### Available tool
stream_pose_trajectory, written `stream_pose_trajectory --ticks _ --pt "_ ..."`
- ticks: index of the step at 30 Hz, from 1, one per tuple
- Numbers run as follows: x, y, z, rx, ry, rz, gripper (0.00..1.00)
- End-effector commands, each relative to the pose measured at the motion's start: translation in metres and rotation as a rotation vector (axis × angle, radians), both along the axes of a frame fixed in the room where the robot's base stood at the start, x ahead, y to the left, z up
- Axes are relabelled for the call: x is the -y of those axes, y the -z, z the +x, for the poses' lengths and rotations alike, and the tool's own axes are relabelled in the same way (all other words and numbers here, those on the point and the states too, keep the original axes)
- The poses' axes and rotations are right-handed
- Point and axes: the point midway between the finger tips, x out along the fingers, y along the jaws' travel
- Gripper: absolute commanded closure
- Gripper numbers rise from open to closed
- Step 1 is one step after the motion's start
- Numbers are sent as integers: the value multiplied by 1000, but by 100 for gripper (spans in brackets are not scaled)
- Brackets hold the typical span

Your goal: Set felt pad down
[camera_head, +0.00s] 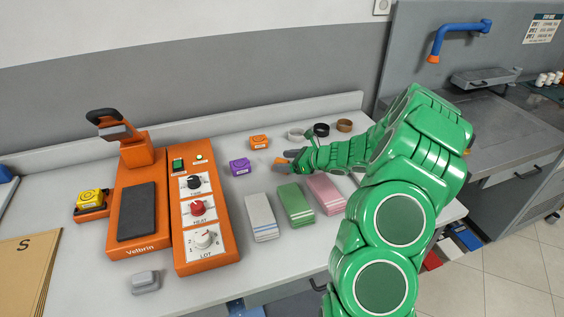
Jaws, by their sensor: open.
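My green arm reaches in from the right, and my gripper (286,158) is over the table, just right of a purple block (240,166). It is open. An orange piece shows at its tip; I cannot tell whether it is a finger or a separate thing. No object is clearly marked as the felt pad. A small grey block (145,282) lies at the table's front left, and a dark flat pad (137,211) lies on the orange press (125,242); I cannot tell whether either is the felt pad.
An orange control box (207,255) with knobs stands beside the press. Grey (261,217), green (294,204) and pink (325,194) folded cloths lie in a row. An orange block (259,142) and several rings (321,130) are behind. A yellow block (90,199) sits left of the press.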

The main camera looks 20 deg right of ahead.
Motion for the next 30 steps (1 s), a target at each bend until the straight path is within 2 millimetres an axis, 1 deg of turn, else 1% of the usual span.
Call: stream_pose_trajectory --ticks 1,9,15,18,21,26,29,30 --pt "7 -4 -5 2 4 1 25" --pt "37 -21 -35 0 4 1 25" --pt "55 -32 -54 2 3 1 25" --pt "61 -36 -60 2 1 0 25" --pt "66 -39 -65 2 2 1 25" --pt "67 -40 -67 1 0 0 25" --pt "60 -45 -68 10 -23 -12 25" --pt "54 -49 -69 16 -42 -23 25"
